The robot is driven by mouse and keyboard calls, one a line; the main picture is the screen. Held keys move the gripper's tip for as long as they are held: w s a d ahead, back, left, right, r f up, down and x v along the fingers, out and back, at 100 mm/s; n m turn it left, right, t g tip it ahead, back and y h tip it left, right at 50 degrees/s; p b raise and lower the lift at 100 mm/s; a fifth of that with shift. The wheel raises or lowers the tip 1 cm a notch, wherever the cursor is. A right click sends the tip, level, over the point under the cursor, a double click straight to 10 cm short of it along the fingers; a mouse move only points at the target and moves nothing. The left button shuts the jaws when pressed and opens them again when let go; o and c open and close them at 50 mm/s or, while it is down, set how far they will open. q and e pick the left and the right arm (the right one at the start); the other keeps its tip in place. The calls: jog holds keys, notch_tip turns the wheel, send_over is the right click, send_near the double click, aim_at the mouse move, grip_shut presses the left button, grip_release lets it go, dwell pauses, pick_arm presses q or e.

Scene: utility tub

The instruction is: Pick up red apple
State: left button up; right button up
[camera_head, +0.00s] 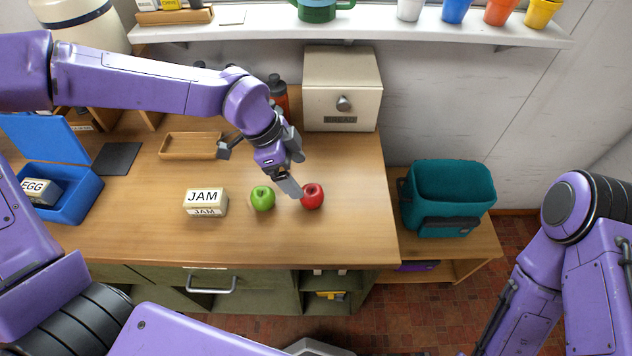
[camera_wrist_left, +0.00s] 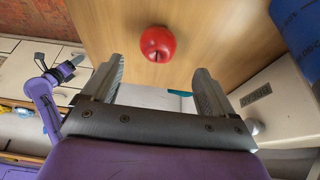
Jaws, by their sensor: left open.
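The red apple (camera_head: 312,196) sits on the wooden table, right of a green apple (camera_head: 262,198). My left gripper (camera_head: 291,187) is open, with one fingertip close to the red apple's left side. In the left wrist view the red apple (camera_wrist_left: 158,43) lies just beyond the open fingertips of my left gripper (camera_wrist_left: 159,72), roughly centred between them. Nothing is held. Whether a finger touches the apple I cannot tell. My right arm shows at the right of the head view, but its gripper is outside the picture.
A JAM box (camera_head: 206,202) stands left of the green apple. A blue bin (camera_head: 75,205) is at far left, a teal bag (camera_head: 450,190) beyond the table's right edge. The table's front is clear.

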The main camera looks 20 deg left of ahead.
aim_at(306, 190)
pick_arm(q)
jog(key=shift+s+d+f, duration=0.2)
jog(key=shift+d+f, duration=0.05)
jog(key=shift+f, duration=0.35)
jog(key=shift+s+d+f, duration=0.15)
jog(key=shift+d+f, duration=0.1)
jog(key=shift+f, duration=0.35)
jog(key=x, duration=0.1)
jog(key=p+x, duration=0.1)
jog(key=x, duration=0.1)
jog(key=p+x, duration=0.1)
jog(key=x, duration=0.1)
jog(key=shift+w+a+f, duration=0.2)
jog(key=shift+w, duration=0.1)
jog(key=shift+d+f, duration=0.2)
jog(key=shift+f, duration=0.1)
jog(key=c, duration=1.2)
pick_arm(e)
jog(key=r, duration=0.2)
jog(key=shift+s+r, duration=0.2)
jog(key=shift+r, duration=0.2)
